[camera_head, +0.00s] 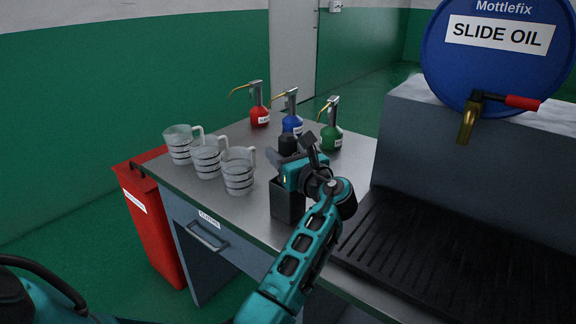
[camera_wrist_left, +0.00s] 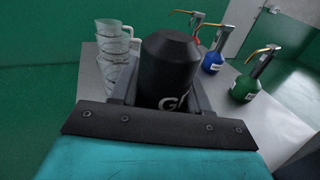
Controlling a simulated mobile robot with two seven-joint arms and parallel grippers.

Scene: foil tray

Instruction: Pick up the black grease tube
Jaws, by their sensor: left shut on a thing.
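The black grease tube (camera_head: 288,144) stands upright on the steel bench, partly hidden by my left gripper in the head view. My left gripper (camera_head: 284,160) is shut on it. In the left wrist view the grease tube (camera_wrist_left: 168,72) stands between the two fingers, its tapered top up and part of a white marking showing. Its lower part is hidden. A dark open-topped box (camera_head: 287,202) is just below the gripper in the head view; whether the tube's lower end is inside it I cannot tell. My right gripper is not in view.
Several clear measuring jugs (camera_head: 239,173) stand left of the gripper. Red (camera_head: 259,117), blue (camera_head: 292,124) and green (camera_head: 331,137) oil cans stand behind. A blue drum (camera_head: 490,65) with a tap and a black grate (camera_head: 450,260) are at right. A red bin (camera_head: 150,220) is left of the bench.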

